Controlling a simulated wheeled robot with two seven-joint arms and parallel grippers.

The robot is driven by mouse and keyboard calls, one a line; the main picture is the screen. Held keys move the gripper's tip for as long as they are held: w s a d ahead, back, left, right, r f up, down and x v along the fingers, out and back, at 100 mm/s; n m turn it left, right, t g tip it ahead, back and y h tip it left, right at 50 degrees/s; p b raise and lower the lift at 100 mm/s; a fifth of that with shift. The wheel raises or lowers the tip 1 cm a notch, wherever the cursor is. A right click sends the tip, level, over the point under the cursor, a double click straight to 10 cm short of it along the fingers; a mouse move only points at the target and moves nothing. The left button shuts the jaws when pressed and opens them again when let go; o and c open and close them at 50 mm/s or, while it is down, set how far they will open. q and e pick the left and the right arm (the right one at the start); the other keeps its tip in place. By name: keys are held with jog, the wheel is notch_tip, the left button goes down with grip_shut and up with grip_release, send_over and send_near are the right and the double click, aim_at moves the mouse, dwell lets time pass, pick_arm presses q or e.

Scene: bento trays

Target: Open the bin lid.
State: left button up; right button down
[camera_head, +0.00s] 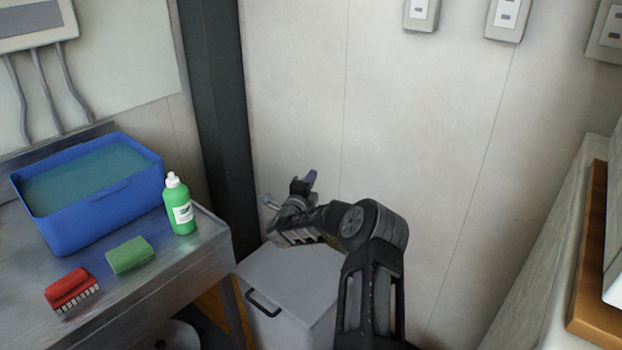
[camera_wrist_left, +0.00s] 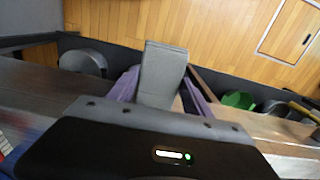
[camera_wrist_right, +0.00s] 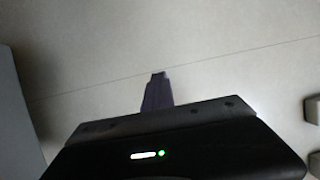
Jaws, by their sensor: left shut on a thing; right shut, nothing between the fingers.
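The bin (camera_head: 290,325) is a pale grey box on the floor against the wall. Its flat grey lid (camera_head: 300,272) looks closed, with a black handle (camera_head: 263,303) near the front left corner. My right arm hides the bin's right part. My right gripper (camera_head: 311,178) is above the back of the bin, close to the wall. Its purple fingers are shut and empty in the right wrist view (camera_wrist_right: 158,90). My left gripper (camera_wrist_left: 163,88) is outside the head view. In the left wrist view its purple fingers are shut on a grey object (camera_wrist_left: 164,70).
A steel table (camera_head: 190,268) at left holds a blue tub (camera_head: 100,215) of water, a green bottle (camera_head: 180,208), a green sponge (camera_head: 130,255) and a red brush (camera_head: 70,288). A dark pillar (camera_head: 217,110) stands behind. A counter (camera_head: 560,300) is at right.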

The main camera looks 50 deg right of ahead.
jog(key=c, duration=2.2)
grip_release()
jog(key=c, duration=1.7)
grip_release()
